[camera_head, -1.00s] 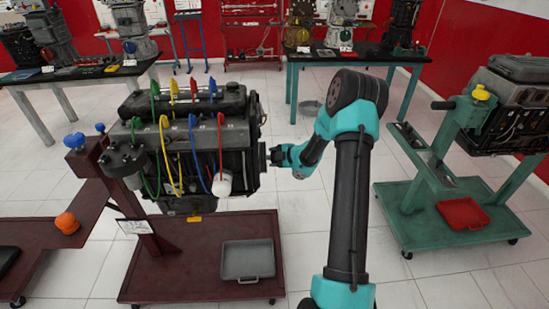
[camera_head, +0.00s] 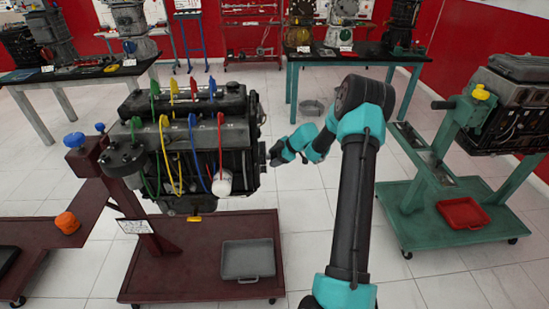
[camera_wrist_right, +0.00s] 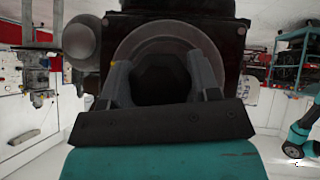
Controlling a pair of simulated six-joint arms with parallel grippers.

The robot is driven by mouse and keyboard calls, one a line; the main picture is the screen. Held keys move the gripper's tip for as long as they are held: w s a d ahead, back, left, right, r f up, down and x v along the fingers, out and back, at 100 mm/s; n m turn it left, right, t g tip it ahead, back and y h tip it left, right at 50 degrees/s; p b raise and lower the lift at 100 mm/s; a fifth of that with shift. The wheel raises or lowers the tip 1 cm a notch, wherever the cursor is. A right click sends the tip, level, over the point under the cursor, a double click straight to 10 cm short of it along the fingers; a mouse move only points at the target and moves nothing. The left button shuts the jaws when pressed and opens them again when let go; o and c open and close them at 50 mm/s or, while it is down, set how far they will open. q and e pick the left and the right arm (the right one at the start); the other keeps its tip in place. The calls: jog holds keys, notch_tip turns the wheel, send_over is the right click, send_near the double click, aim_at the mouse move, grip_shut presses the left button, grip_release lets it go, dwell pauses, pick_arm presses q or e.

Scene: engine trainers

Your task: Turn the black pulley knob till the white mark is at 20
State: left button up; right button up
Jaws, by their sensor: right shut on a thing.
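The black pulley knob (camera_wrist_right: 160,88) sits in the middle of a round grey pulley (camera_wrist_right: 165,36) on the engine's end face in the right wrist view. My right gripper (camera_wrist_right: 160,70) has a finger on each side of the knob and is shut on it. In the head view the right gripper (camera_head: 277,154) meets the right end of the engine (camera_head: 240,165), where the knob is too small and covered to make out. The white mark and the number scale cannot be read in either view. My left gripper is not in view.
The engine stands on a dark red wheeled stand (camera_head: 200,270) with a grey tray (camera_head: 248,260). A teal stand (camera_head: 455,215) with another engine and a red tray (camera_head: 463,213) is at the right. White floor lies open between the stands.

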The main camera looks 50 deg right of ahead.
jog(key=m+g+y, duration=0.2)
jog(key=g+y, duration=0.1)
jog(key=shift+m+g+y, duration=0.3)
jog(key=m+g+y, duration=0.2)
jog(key=shift+s+y, duration=0.1)
jog(key=shift+y, duration=0.3)
dwell(0.5)
jog(key=shift+r, duration=0.1)
jog(key=o, duration=0.9)
jog(key=shift+a, duration=0.1)
jog(key=shift+v, duration=6)
